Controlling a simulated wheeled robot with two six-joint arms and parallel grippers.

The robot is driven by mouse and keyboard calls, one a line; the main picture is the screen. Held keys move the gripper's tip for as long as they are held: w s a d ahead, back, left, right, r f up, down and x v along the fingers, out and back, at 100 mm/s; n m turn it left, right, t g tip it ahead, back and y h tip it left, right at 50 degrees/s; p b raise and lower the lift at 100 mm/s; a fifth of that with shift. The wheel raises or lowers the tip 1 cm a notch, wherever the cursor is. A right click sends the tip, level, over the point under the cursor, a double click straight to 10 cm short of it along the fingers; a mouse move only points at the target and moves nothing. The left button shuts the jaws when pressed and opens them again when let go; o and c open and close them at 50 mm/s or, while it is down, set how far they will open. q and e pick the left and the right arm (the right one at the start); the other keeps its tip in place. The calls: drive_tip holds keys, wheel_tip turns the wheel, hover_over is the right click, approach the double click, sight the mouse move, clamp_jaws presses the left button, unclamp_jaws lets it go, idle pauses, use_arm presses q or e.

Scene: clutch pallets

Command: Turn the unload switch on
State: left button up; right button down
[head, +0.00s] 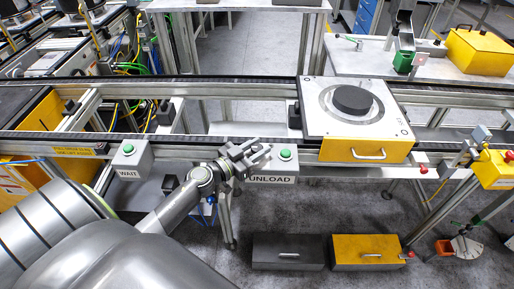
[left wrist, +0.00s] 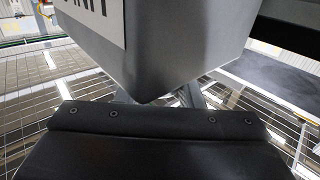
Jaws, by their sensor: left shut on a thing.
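The unload switch is a grey box with a green button (head: 285,155) on its top and the label UNLOAD (head: 270,180) on its front. It is mounted on the near rail of the conveyor. My left gripper (head: 264,154) reaches over the left part of this box, with its fingertips just left of the green button. It is shut on a part of the switch that its fingers hide. The left wrist view shows a grey box with a cut-off label (left wrist: 95,15) close ahead, but not the fingertips. My right gripper is not in view.
A similar grey WAIT box (head: 130,160) with a green button is mounted to the left. A yellow-fronted pallet (head: 365,151) with a black disc stands on the conveyor at right. A grey drawer (head: 288,252) and a yellow drawer (head: 367,252) lie below. A yellow control box (head: 494,170) is at far right.

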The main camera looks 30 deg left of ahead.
use_arm(q)
drive_tip(key=m+g+h, duration=0.1)
drive_tip(key=m+h, duration=0.1)
drive_tip(key=m+g+h, duration=0.1)
drive_tip(key=h, duration=0.2)
drive_tip(key=shift+w+a+m+g, duration=0.1)
drive_tip(key=shift+m+g, duration=0.2)
drive_tip(key=shift+m, duration=0.1)
drive_tip(key=m+g+h+b, duration=0.1)
drive_tip(key=h, duration=0.1)
drive_tip(key=shift+f+m+g+h, duration=0.1)
drive_tip(key=shift+m+g+h, duration=0.2)
drive_tip(key=shift+m+g, duration=0.1)
drive_tip(key=m+g+h+b, duration=0.1)
drive_tip(key=m+g+b, duration=0.1)
drive_tip(key=m+g+h+b, duration=0.2)
drive_tip(key=g, duration=0.1)
drive_tip(key=shift+f+h, duration=0.15)
drive_tip(key=shift+h, duration=0.15)
drive_tip(key=shift+r+m+g+h+b, duration=0.2)
drive_tip(key=shift+m+g+h+b, duration=0.3)
drive_tip(key=shift+m+g+b, duration=0.65)
drive_tip(key=shift+n+g, duration=0.25)
drive_tip(key=o, duration=0.9)
drive_tip(key=shift+b, duration=0.3)
